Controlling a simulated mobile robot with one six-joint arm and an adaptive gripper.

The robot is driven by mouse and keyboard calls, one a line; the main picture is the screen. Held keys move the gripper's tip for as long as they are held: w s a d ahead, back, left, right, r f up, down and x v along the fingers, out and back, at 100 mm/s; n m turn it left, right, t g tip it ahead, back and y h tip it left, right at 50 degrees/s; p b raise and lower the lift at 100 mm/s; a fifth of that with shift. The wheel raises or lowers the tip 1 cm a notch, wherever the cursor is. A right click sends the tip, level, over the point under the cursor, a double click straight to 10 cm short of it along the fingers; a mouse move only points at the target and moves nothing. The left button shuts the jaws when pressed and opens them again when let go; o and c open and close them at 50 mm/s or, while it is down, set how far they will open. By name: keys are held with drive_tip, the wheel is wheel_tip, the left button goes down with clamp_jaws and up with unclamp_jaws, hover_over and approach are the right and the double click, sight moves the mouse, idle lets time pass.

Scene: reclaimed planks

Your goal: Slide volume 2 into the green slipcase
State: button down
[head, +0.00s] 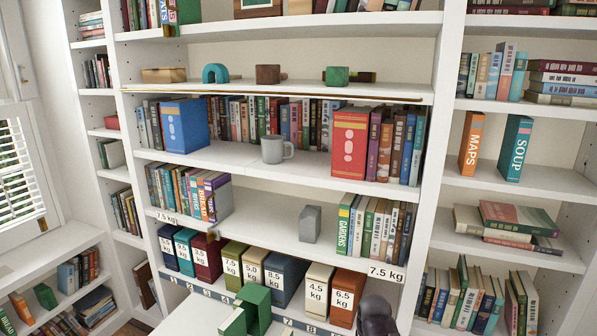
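A green block-like object (255,305) stands on a white surface at the bottom edge. It has a taller back part and a lower front part, and I cannot tell whether it is the green slipcase. No book that I can read as volume 2 shows. A dark rounded shape at the bottom edge, right of the green object, looks like my gripper (376,316). Its fingers cannot be made out, and I cannot tell whether it holds anything.
Weight-labelled boxes (232,265) line the low shelf, with numbers on its edge. Above stand a grey block (310,224), book rows, a grey mug (276,149), a blue box (184,125) and a red box (349,143). The middle shelves have bare room. The white surface (196,316) is partly cut off.

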drive_tip(key=shift+r, duration=0.2)
drive_tip(key=c, duration=0.6)
unclamp_jaws()
